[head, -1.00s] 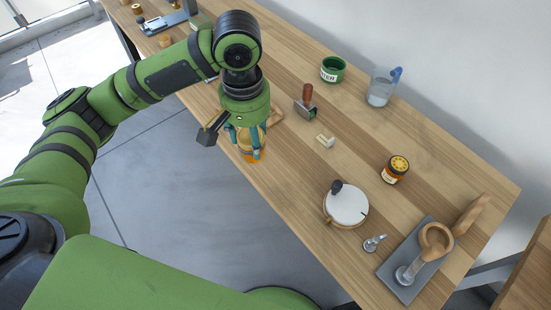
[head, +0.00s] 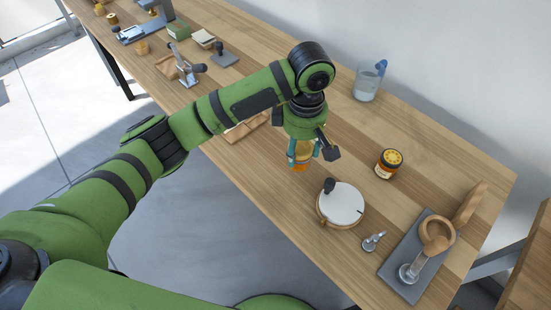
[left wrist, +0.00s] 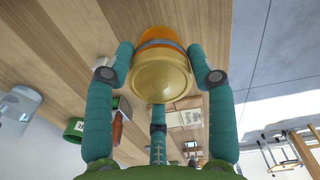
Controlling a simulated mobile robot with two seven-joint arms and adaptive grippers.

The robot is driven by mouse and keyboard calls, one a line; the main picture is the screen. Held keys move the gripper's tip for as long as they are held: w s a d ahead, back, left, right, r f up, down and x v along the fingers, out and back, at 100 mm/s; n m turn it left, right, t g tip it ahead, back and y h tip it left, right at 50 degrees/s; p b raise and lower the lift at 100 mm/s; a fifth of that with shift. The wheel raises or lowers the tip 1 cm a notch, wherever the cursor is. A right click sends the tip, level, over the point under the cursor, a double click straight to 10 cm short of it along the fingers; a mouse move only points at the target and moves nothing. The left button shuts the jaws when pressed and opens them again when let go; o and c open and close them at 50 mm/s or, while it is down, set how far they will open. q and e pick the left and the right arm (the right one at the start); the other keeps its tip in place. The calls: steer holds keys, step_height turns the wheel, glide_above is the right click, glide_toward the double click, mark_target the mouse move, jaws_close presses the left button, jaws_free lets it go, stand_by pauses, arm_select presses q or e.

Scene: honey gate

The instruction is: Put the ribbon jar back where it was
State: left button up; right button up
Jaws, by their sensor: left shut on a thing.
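My left gripper (head: 303,152) is shut on a jar of orange honey with a gold lid and a grey-blue band around it, which I take for the ribbon jar (head: 300,158). In the left wrist view the fingers of the gripper (left wrist: 160,60) close around the jar (left wrist: 160,78), lid towards the camera. The jar is over the table (head: 255,170), left of the round white-topped device; I cannot tell whether it touches the wood. My right gripper is not in view.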

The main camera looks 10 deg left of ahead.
arm_select(q)
steer(key=shift+w+a+f+p, duration=0.15)
steer(key=shift+a+f+p, duration=0.1)
steer(key=shift+a+f, duration=0.9)
steer(key=shift+w+a+f+p, duration=0.2)
steer(key=shift+a+f, duration=0.65)
steer(key=shift+f, duration=0.55)
steer(key=shift+w+a+f+p, duration=0.15)
steer(key=shift+a+f+p, duration=0.1)
steer(key=shift+a+f, duration=0.9)
steer(key=shift+d+f, duration=0.15)
steer(key=shift+f, duration=0.05)
steer(key=o, duration=1.5)
steer(key=shift+c, duration=0.2)
steer(key=shift+r, duration=0.1)
step_height(320, 180, up, 12)
steer(key=b, duration=0.1)
